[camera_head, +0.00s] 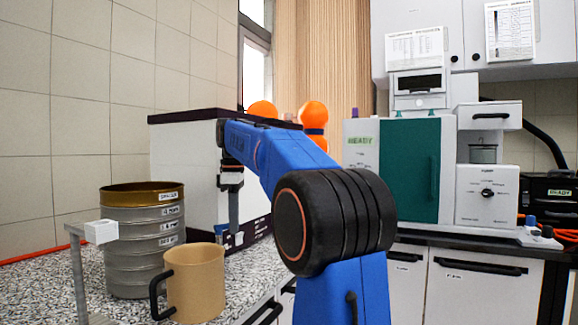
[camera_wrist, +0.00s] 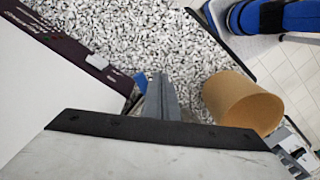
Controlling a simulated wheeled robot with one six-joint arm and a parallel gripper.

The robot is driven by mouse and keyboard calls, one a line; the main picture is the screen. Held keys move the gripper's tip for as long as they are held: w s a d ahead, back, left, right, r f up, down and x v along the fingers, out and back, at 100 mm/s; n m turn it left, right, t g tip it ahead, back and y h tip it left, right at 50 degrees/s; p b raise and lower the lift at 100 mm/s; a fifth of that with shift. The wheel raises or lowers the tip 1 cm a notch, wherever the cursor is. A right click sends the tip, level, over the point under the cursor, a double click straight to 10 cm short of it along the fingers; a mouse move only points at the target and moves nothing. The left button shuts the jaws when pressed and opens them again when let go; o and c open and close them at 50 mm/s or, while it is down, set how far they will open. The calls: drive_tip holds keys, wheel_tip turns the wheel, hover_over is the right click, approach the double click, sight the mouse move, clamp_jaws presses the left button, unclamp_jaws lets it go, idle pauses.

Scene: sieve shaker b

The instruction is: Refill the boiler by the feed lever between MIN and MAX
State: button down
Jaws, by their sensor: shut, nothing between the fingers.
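A large white machine (camera_head: 185,170) with a dark top stands at the centre left, its front partly hidden by my arm. In the wrist view its dark lower strip (camera_wrist: 62,45) carries white lettering and a small pale block (camera_wrist: 97,61). My gripper (camera_head: 234,228) points down close in front of this machine, with its fingers shut and empty. In the wrist view the fingertips (camera_wrist: 160,82) are beside a small blue piece (camera_wrist: 140,80); I cannot tell whether they touch or whether it is the feed lever. No MIN or MAX marks are readable.
A speckled worktop (camera_head: 255,268) bears a tan mug (camera_head: 200,283) with a black handle, close to my gripper. A stack of sieves (camera_head: 130,245) stands behind the mug, and a grey stand (camera_head: 78,275) is at left. A teal-doored cabinet (camera_head: 408,170) stands on the right counter.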

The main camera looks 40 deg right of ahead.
drive_tip(key=shift+w, duration=0.1)
drive_tip(key=shift+w, duration=0.75)
drive_tip(key=shift+r, duration=0.1)
wheel_tip(320, 180, up, 7)
drive_tip(key=s, duration=0.1)
drive_tip(key=shift+d, duration=0.2)
idle(0.4)
